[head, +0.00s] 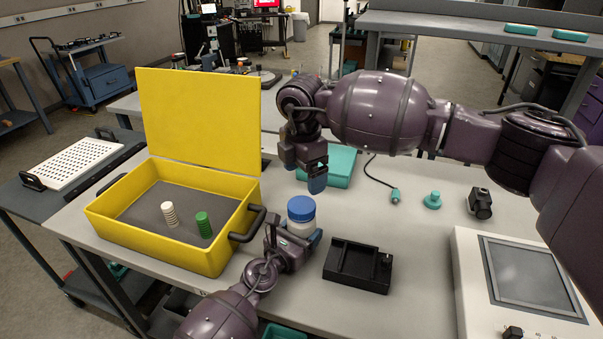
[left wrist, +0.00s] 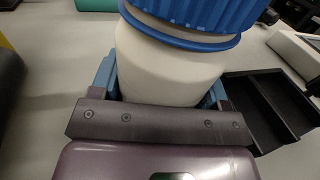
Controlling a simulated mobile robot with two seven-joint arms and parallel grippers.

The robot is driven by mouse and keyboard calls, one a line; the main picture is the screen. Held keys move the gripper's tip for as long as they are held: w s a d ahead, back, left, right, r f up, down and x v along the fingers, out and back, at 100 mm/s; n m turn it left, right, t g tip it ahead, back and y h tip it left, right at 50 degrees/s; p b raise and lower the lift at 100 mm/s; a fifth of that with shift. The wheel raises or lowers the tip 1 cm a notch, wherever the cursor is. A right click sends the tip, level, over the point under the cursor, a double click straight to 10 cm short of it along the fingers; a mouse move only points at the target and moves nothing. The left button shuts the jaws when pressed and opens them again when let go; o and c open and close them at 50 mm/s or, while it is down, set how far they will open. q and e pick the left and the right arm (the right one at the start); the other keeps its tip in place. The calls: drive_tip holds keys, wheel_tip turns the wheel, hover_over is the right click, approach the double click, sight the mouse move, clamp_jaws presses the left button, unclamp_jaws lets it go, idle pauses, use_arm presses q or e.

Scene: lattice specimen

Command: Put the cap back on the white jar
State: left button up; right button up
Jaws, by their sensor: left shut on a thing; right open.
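The white jar (head: 299,228) stands on the table right of the yellow case, and its white body fills the middle of the left wrist view (left wrist: 165,65). The ribbed blue cap (head: 301,207) sits on top of the jar; it also shows at the top of the left wrist view (left wrist: 195,14). I cannot tell whether it is screwed tight. My left gripper (head: 304,243) is shut around the jar's body from the front. My right gripper (head: 305,173) is open and empty, pointing down above and just behind the cap, apart from it.
The open yellow case (head: 207,262) holds a white and a green ribbed piece. A black tray (head: 347,283) lies right of the jar. A teal box (head: 340,167) is behind my right gripper. A white instrument (head: 467,270) stands at the right.

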drive_tip(key=n, duration=0.7)
drive_tip(key=shift+r, duration=0.15)
drive_tip(key=n, duration=0.6)
drive_tip(key=shift+r, duration=0.1)
drive_tip(key=n, duration=1.4)
drive_tip(key=shift+s, duration=0.15)
drive_tip(key=n, duration=0.7)
drive_tip(key=shift+s+a, duration=0.1)
drive_tip(key=n, duration=0.5)
drive_tip(key=shift+f+n, duration=0.2)
drive_tip(key=shift+n, duration=0.2)
drive_tip(key=n, duration=0.7)
drive_tip(key=shift+s+a, duration=0.1)
drive_tip(key=n, duration=0.6)
